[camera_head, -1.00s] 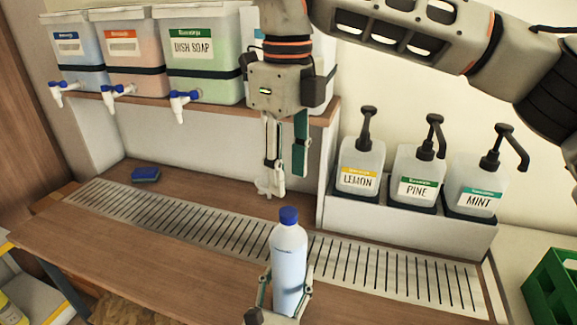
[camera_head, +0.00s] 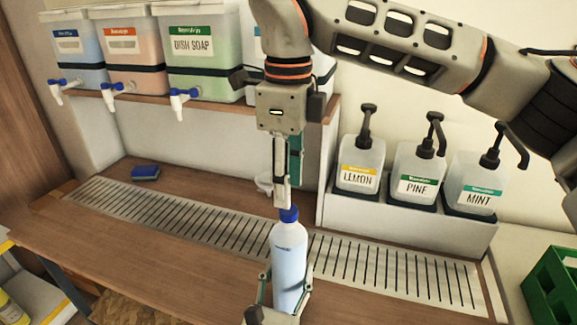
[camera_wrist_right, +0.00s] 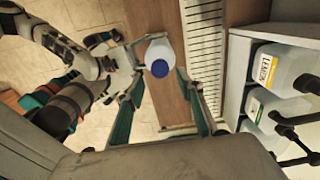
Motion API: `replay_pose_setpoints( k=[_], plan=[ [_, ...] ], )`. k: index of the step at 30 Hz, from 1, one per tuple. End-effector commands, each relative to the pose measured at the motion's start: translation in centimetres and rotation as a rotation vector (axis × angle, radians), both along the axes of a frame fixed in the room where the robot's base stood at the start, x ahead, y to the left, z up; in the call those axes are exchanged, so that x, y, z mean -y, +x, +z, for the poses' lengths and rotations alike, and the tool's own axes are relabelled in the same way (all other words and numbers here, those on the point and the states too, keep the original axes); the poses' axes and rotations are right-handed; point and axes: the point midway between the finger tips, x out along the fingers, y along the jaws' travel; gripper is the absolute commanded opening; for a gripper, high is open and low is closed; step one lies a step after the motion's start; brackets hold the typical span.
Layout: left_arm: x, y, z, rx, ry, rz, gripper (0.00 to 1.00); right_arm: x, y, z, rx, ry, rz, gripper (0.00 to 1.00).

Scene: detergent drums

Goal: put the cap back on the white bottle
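The white bottle (camera_head: 289,262), pale bluish, stands upright at the front of the bench in the head view; it shows from above in the wrist view (camera_wrist_right: 160,52). Its blue cap (camera_head: 289,215) sits on the bottle's top; whether it is screwed tight I cannot tell. My left gripper (camera_head: 284,290) is shut around the bottle's lower body. My right gripper (camera_head: 284,203) points down right at the cap. In the wrist view its fingers are apart, with the cap (camera_wrist_right: 160,68) between them; contact is not clear.
Three pump bottles, LEMON (camera_head: 358,170), PINE (camera_head: 417,175) and MINT (camera_head: 473,183), stand in a raised holder to the right. A slotted drain strip (camera_head: 200,219) crosses the bench. Drums with taps stand on a shelf (camera_head: 140,98).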

Motion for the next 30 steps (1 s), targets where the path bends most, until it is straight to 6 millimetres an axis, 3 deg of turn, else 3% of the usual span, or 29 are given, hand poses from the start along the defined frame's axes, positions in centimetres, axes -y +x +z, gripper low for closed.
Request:
replay_pose_setpoints(
  k=[9, 22, 27, 30],
  plan=[
    [0.0, 0.0, -0.1, -0.002, 0.001, 0.0, 0.0, 0.0, 0.0, -4.2, -0.002, 0.001, -0.001, 0.37],
    [0.0, 0.0, -0.1, -0.002, 0.001, 0.0, 0.0, 0.0, 0.0, -5.0, 0.0, 0.0, -0.001, 0.37],
    [0.0, 0.0, -0.1, -0.002, 0.001, 0.0, 0.0, 0.0, 0.0, -5.0, 0.0, 0.0, -0.001, 0.0],
    [0.0, 0.0, -0.1, -0.002, 0.001, 0.0, 0.0, 0.0, 0.0, -5.0, 0.0, 0.0, -0.001, 0.0]
  ],
)
